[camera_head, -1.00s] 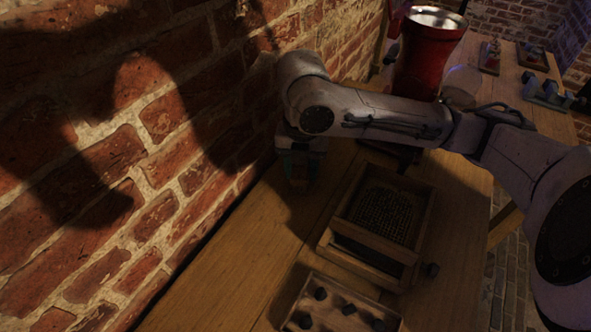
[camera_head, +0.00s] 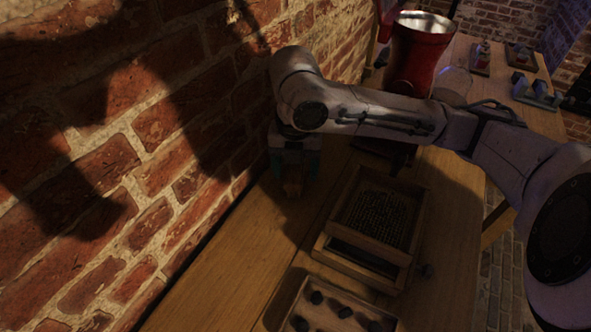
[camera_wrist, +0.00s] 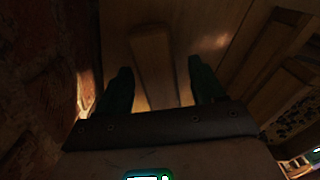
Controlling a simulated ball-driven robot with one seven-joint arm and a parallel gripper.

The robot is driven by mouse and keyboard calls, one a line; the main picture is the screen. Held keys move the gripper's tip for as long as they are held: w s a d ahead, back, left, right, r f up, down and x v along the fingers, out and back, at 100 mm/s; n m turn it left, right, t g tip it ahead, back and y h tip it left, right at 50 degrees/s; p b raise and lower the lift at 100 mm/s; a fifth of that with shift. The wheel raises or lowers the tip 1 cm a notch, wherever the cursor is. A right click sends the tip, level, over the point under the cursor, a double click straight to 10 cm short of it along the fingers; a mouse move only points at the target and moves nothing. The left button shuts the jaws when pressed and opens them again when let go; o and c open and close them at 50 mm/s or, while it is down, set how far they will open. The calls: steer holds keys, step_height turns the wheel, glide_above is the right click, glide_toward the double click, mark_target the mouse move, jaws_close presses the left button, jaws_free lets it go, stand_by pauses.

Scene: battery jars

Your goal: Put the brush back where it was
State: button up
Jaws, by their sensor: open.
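My gripper (camera_head: 293,178) is low over the wooden table, close to the brick wall, with its two dark green fingers apart. In the wrist view my gripper (camera_wrist: 160,78) shows its fingers on either side of a brownish, wooden-looking piece (camera_wrist: 153,62), which looks like the brush. The same small brown piece (camera_head: 293,187) shows dimly below the gripper in the head view. It is too dark to tell its full shape or whether either finger touches it.
The brick wall (camera_head: 150,150) runs close along the left. A wooden box with a dark grid (camera_head: 375,262) stands right of the gripper. A wooden rack with dark knobs (camera_head: 350,325) is in front. A red grinder-like vessel (camera_head: 415,65) stands behind my arm. Bare table (camera_head: 245,255) lies in front.

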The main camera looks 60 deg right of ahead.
mark_target(296, 166)
step_height(296, 166, up, 11)
steer(key=p, duration=0.1)
steer(key=shift+f, duration=0.15)
stand_by(0.3)
